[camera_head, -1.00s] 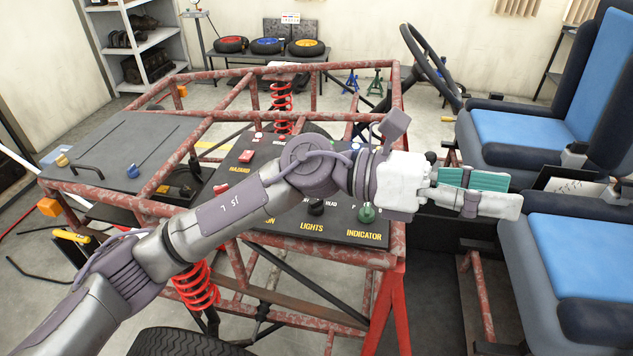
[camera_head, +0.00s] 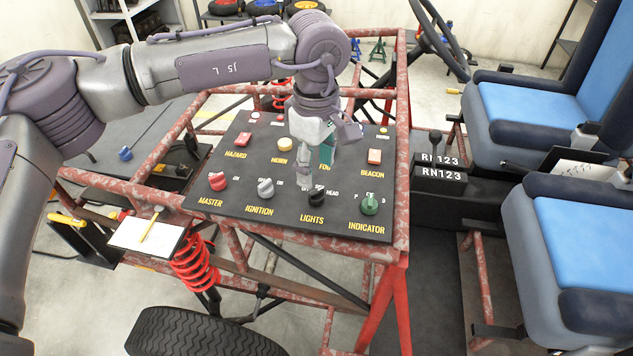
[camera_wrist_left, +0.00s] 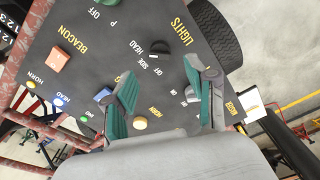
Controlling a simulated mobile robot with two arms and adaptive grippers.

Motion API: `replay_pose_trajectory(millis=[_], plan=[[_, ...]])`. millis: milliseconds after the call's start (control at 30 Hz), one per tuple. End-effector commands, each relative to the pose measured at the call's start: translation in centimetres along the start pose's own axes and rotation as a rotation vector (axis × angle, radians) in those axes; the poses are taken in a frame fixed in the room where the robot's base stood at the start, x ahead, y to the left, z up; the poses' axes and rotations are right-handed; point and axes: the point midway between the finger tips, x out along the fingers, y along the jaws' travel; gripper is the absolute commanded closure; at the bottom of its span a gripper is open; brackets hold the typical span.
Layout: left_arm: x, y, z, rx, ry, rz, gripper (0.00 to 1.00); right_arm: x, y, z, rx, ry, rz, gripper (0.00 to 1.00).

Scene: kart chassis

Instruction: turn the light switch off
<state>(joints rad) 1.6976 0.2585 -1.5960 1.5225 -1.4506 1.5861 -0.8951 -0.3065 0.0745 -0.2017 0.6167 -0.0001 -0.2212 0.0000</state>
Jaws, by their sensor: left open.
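The light switch is a black rotary knob (camera_head: 317,196) above the yellow word LIGHTS on the dark sloped panel (camera_head: 285,208). It also shows in the left wrist view (camera_wrist_left: 160,47), with the words OFF, SIDE and HEAD around it. Its exact pointing direction is hard to tell. My left gripper (camera_head: 316,167) points down over the panel, just behind the knob in the head view. Its teal-padded fingers are open and empty in the left wrist view (camera_wrist_left: 163,80), and the knob lies just beyond the gap, apart from them. My right gripper is not in view.
Close to the knob are the grey ignition knob (camera_head: 265,188), the green indicator knob (camera_head: 370,204) and the red master knob (camera_head: 217,182). Behind them are the yellow horn button (camera_head: 285,144) and the beacon switch (camera_head: 374,157). Red frame tubes (camera_head: 402,130) edge the panel.

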Motion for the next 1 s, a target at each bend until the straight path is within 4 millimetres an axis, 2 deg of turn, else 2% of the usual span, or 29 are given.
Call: replay_pose_trajectory(millis=[33,200,333,500,733,767,1000], plan=[[0.9,-0.1,0.1,0.002,-0.003,-0.005,0.43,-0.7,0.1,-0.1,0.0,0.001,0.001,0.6],[4.0,-0.1,0.1,0.002,-0.003,-0.003,0.43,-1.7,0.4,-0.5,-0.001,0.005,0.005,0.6],[5.5,-0.1,0.1,0.001,-0.002,-0.002,0.43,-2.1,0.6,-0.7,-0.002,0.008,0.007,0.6],[6.5,0.0,0.1,0.001,-0.003,0.001,0.43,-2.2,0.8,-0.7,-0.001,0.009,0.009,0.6],[6.6,0.0,0.1,0.001,-0.002,0.001,0.43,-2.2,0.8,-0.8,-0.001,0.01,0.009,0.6],[6.6,0.0,0.1,0.001,-0.002,0.001,0.45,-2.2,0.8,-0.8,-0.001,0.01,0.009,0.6],[6.5,0.0,0.1,0.001,-0.003,0.001,0.85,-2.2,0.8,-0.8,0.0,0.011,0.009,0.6]])
